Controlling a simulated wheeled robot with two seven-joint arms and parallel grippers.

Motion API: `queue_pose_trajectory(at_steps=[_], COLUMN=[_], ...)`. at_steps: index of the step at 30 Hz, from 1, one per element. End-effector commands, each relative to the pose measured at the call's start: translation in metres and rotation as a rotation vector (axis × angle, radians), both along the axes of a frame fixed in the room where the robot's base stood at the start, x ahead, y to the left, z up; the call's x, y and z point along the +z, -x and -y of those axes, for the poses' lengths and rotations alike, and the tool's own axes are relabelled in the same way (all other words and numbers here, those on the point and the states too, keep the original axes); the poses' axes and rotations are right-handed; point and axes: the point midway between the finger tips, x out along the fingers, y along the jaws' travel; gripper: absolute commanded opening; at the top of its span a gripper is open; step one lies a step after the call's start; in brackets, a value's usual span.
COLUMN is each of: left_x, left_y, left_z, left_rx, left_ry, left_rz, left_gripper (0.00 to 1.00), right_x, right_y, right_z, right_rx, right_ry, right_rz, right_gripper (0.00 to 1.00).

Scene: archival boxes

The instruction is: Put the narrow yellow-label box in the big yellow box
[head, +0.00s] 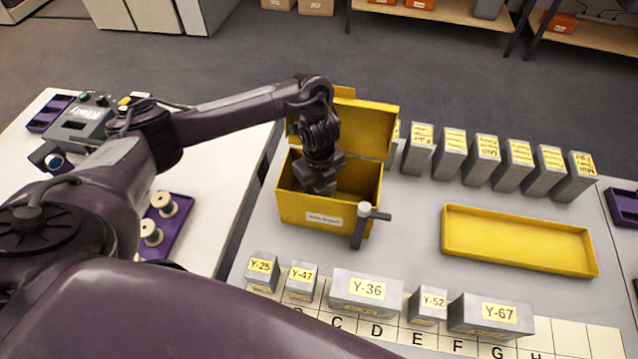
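The big yellow box (295,208) stands open on the grey table, with its lid (365,128) raised at the back and a label on its front. My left gripper (318,182) points down into its opening. The fingertips are too dark and small to tell whether they are open or hold anything. Grey boxes with yellow labels stand in a front row: narrow Y-25 (261,270), Y-47 (300,282) and Y-52 (428,305), and wide Y-36 (365,294) and Y-67 (492,315). Several narrow upright grey boxes (482,160) with yellow labels stand in the back row. My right gripper is not in view.
A grey handled post (361,225) stands at the yellow box's front right corner. A shallow yellow tray (515,240) lies to the right. A lettered strip (415,338) runs along the front. A purple tray (165,225) with spools is on the left table.

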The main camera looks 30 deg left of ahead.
Motion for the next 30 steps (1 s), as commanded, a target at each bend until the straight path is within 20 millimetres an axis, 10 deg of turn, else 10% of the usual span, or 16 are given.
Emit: queue_pose_trajectory(at_steps=[13,14,18,30], left_x=[-0.011,-0.011,-0.011,0.001], left_y=[0.0,0.0,0.0,0.0], left_z=[0.0,0.0,0.0,0.0], left_rx=[-0.001,0.0,0.0,0.0], left_ry=[0.0,-0.001,-0.001,0.001], left_rz=[0.0,-0.001,-0.001,0.001], left_gripper=[0.21,0.55,0.72,0.72], right_x=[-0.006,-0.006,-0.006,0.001], right_y=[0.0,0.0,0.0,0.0], right_z=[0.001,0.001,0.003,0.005], right_rx=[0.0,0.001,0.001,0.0], right_ry=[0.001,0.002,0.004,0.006], right_rz=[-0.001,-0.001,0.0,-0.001], right_gripper=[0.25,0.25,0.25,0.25])
